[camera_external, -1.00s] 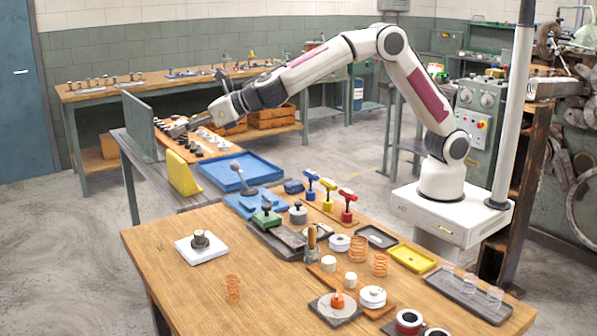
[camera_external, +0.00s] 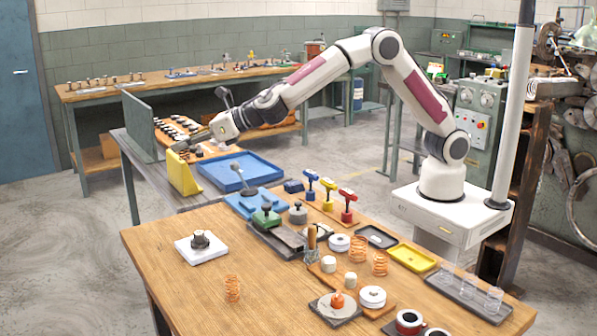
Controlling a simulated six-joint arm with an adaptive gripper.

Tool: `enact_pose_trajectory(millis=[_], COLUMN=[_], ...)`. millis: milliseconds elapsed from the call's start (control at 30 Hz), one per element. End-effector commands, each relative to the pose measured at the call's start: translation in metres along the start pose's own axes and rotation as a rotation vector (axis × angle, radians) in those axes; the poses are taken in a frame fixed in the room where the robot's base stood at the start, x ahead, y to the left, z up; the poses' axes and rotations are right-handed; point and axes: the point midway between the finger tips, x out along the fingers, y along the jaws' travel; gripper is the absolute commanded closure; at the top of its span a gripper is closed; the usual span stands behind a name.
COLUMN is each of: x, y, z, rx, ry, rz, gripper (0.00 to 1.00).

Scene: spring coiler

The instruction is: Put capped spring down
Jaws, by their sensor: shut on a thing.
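My gripper (camera_external: 181,148) is at the far left end of my outstretched arm, over the grey side bench close to the yellow angled block (camera_external: 183,176). It is shut on the capped spring, but the spring is too small and too dark at the fingertips to make out its shape or cap. I cannot tell from this view whether gripper or spring touches the block or the bench.
A blue tray (camera_external: 240,174) lies right of the yellow block, with a grey upright panel (camera_external: 139,127) to the left. Orange springs (camera_external: 232,288) and several tools stand on the wooden table (camera_external: 180,280). The table's left front is mostly clear.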

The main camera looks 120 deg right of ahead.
Motion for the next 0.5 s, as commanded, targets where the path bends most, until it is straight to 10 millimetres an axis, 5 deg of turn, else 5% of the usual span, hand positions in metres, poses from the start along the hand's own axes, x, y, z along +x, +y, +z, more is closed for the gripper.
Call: enact_pose_trajectory(millis=[500], x=[-0.0019], y=[-0.0001], z=[0.005], rx=[0.001], ry=[-0.001], rz=[0.0], gripper=[0.98])
